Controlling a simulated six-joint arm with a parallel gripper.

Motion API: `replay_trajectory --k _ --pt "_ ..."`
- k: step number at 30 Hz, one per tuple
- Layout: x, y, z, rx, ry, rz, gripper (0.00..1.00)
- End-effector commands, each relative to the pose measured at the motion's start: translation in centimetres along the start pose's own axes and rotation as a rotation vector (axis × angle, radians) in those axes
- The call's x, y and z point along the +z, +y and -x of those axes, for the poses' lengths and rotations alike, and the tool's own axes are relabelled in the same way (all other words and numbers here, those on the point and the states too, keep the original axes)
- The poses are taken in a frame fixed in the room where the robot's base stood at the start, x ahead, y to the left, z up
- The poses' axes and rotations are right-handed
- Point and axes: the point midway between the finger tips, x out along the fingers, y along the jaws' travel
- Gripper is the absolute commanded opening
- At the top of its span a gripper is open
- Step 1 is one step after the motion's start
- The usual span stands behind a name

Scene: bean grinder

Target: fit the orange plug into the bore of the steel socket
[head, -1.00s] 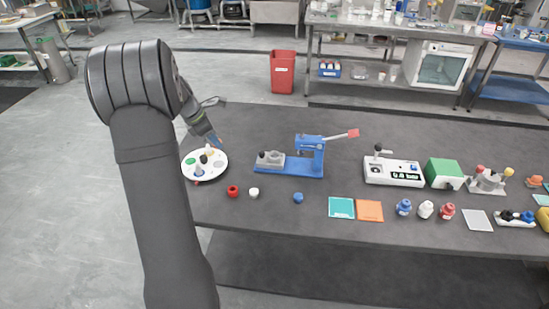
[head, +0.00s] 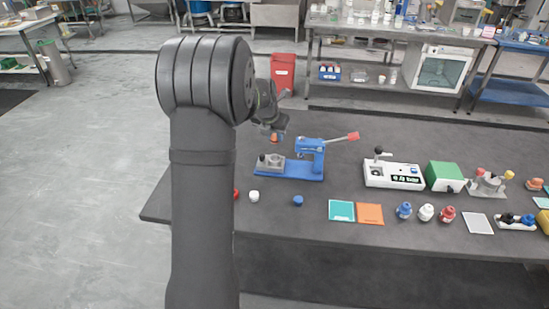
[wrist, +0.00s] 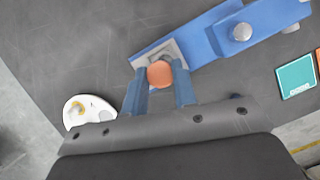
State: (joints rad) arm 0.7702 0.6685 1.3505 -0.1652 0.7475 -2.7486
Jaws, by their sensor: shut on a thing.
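My gripper (wrist: 159,68) is shut on the orange plug (wrist: 160,75), which shows as an orange disc between the two blue-grey fingers in the wrist view. In the head view my gripper (head: 272,130) holds the plug (head: 274,138) above the grey steel socket (head: 274,162), with a gap between them. The socket sits on the left end of the blue press base (head: 300,176). In the wrist view the socket (wrist: 172,50) lies behind the plug, which hides part of it. The bore cannot be made out.
The blue press (head: 312,150) with its red-tipped lever stands just right of my gripper. A white round tray (wrist: 76,118) lies left in the wrist view; my arm hides it in the head view. White (head: 253,196) and blue (head: 297,201) caps lie in front of the press.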

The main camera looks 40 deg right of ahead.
Motion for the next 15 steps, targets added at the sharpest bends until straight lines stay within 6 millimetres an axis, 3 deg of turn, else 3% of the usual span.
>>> replay_trajectory --k 4,15 --pt "-1.3 0.0 -2.8 -0.002 0.004 0.000 0.04" --pt "-2.8 0.0 -6.3 -0.002 0.003 0.000 0.04"
